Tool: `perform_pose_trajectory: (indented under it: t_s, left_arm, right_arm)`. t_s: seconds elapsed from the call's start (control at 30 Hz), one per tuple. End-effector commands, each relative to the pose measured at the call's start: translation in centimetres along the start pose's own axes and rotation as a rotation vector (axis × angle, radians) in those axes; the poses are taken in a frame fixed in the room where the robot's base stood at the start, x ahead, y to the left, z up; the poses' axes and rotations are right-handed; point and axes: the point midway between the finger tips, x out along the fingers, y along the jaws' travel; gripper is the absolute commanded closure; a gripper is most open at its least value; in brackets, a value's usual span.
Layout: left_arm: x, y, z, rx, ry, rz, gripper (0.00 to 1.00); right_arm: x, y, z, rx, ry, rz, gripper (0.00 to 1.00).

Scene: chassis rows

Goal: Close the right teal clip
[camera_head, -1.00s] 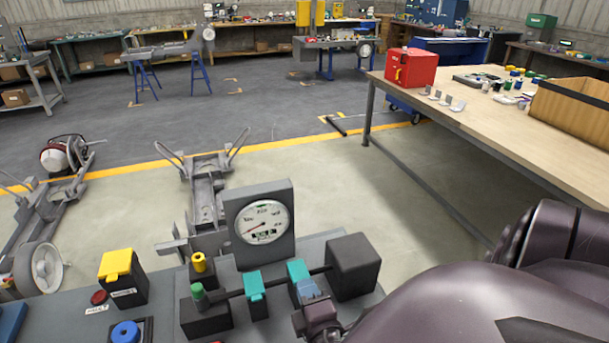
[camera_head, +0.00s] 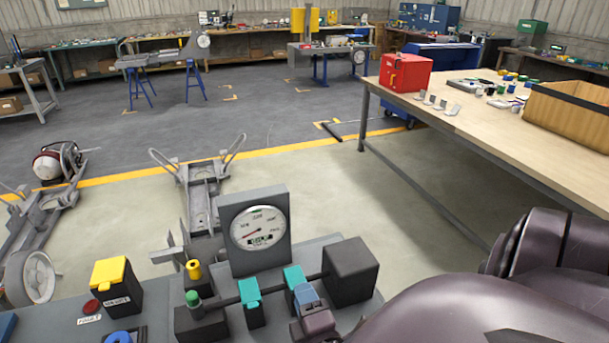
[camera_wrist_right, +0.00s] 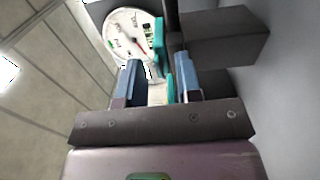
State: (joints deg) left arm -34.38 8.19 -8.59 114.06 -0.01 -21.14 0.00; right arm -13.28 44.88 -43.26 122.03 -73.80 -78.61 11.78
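The right teal clip (camera_head: 293,275) is on the dark bar in front of the gauge, and its teal part also shows in the right wrist view (camera_wrist_right: 159,45). The left teal clip (camera_head: 249,292) stands on a dark block to its left. My right gripper (camera_head: 306,296) is at the right teal clip, covering its lower right part in the head view. In the right wrist view its two blue fingers (camera_wrist_right: 159,82) are spread, with teal between them and gaps beside it. Whether a finger touches the clip cannot be told. My left gripper is not in view.
A round gauge (camera_head: 258,230) stands behind the clips. A dark box (camera_head: 350,271) is at the bar's right end. A green-topped post (camera_head: 193,300), a yellow knob (camera_head: 194,270) and a yellow-capped box (camera_head: 112,284) are to the left. A workbench (camera_head: 470,115) is beyond.

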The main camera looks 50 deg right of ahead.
Motion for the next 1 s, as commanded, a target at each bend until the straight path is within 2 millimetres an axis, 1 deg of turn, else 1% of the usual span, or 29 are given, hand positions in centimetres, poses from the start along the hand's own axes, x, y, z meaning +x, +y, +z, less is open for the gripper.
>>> perform_pose_trajectory:
  t_s: [0.17, 0.27, 0.37, 0.6, 0.8, 1.0]
  left_arm:
    - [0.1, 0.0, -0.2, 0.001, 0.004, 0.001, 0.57]
    - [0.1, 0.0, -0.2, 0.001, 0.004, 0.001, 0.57]
    - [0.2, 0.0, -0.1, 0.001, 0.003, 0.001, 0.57]
    - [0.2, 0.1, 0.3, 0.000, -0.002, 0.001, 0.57]
    - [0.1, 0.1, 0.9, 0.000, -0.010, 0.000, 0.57]
    - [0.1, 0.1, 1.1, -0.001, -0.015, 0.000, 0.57]
  right_arm:
    - [-0.1, 0.0, 0.0, 0.001, 0.001, 0.000, 0.68]
    - [-0.6, -0.1, 0.0, 0.002, 0.001, -0.003, 0.68]
    - [-1.7, -0.1, 0.0, 0.002, 0.000, -0.004, 0.68]
    - [-6.1, -0.1, 0.0, 0.001, -0.001, -0.006, 0.68]
    - [-9.2, -0.1, 0.0, 0.000, -0.001, -0.004, 0.68]
    - [-10.6, 0.0, 0.0, 0.000, -0.001, -0.001, 0.68]
